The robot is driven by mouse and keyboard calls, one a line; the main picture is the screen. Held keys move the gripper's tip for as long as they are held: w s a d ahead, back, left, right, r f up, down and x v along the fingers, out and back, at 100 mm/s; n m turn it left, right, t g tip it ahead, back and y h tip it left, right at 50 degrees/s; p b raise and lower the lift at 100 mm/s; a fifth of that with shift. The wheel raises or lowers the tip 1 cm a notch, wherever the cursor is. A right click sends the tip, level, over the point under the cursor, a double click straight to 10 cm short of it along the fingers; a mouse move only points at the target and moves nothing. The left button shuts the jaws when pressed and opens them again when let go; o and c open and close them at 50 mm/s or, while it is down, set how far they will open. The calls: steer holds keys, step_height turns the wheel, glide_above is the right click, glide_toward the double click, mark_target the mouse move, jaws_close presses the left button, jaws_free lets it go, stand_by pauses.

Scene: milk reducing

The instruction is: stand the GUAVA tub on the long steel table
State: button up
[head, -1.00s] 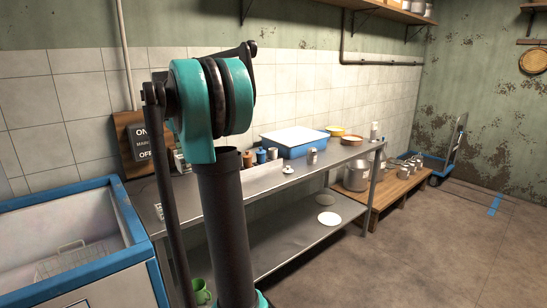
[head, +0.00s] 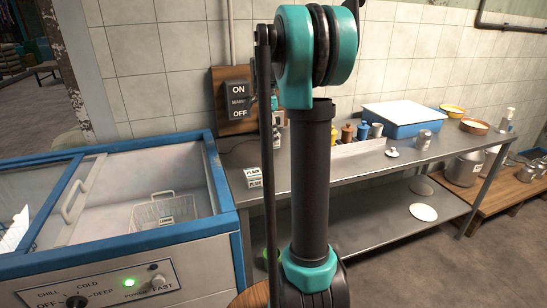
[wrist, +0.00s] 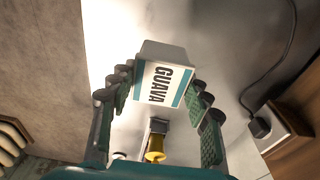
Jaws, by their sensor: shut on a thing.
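The GUAVA tub (wrist: 163,84), white with a teal-edged label, sits between the fingers of my gripper (wrist: 163,94) in the wrist view. My gripper is shut on it, and the label lies sideways in that picture. The long steel table (head: 345,175) runs from behind my arm to the right, with a lower shelf. I cannot tell the tub's height over the table.
The open freezer (head: 225,190) with a wire basket (head: 160,212) stands at left. A switch board (head: 237,101) is on the wall.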

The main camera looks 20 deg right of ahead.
step_height(320, 180, down, 10)
steer(key=shift+f, duration=0.1)
stand_by(0.4)
steer(key=shift+f, duration=0.1)
steer(key=o, duration=1.2)
steer(key=r, duration=0.4)
steer(key=a+r, duration=0.1)
steer(key=r, duration=0.7)
steer(key=shift+a+r, duration=0.1)
steer(key=shift+a, duration=0.15)
